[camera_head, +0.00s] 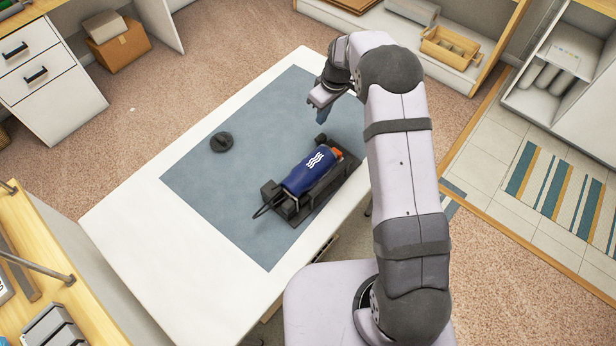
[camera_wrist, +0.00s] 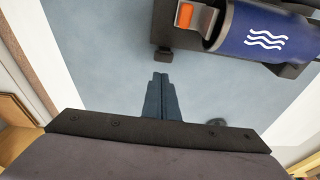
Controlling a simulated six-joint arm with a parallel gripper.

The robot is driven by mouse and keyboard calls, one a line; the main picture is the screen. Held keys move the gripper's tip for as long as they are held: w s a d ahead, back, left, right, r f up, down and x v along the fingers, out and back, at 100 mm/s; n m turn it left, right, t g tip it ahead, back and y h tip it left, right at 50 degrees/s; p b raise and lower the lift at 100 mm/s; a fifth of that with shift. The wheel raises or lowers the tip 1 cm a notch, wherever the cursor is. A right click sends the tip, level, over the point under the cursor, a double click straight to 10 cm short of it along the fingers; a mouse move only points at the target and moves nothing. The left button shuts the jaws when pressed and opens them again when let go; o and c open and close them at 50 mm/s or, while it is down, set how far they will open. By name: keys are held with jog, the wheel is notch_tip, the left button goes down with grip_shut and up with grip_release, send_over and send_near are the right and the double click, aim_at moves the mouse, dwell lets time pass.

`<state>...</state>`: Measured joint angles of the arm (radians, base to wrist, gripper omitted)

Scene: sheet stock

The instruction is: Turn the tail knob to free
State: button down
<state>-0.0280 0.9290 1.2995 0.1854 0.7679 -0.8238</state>
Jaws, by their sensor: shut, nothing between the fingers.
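A dark blue cylinder (camera_head: 309,172) with white wave marks lies in a black cradle (camera_head: 335,181) on the mat; it also shows at the top right of the wrist view (camera_wrist: 262,38). An orange piece (camera_head: 336,154), perhaps the tail knob, sits at its far end beside a grey metal part; in the wrist view the orange piece (camera_wrist: 185,15) is at the top edge. I cannot tell its turn setting. My gripper (camera_head: 322,115) is above the mat, off the cylinder's orange end and apart from it. In the wrist view its fingers (camera_wrist: 161,85) are together and empty.
A blue-grey mat (camera_head: 213,205) covers part of a white table (camera_head: 140,235). A round black object (camera_head: 221,142) stands on the mat to the left. A thin dark loop (camera_head: 268,205) extends from the cylinder's near end. The mat's left part is mostly clear.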

jog(key=shift+r+p, duration=0.65)
jog(key=shift+r, duration=0.7)
jog(key=s+d+r+m, duration=0.1)
jog(key=s+r+m, duration=0.1)
jog(key=s, duration=0.9)
jog(key=s+d+r+m+g+h, duration=0.1)
jog(key=s+d+r+m, duration=0.1)
jog(key=s, duration=0.9)
jog(key=s+d+r+m, duration=0.1)
jog(key=s+r+m, duration=0.3)
jog(key=s, duration=0.7)
jog(key=shift+s+d+r+g, duration=0.3)
jog(key=shift+s+d, duration=0.1)
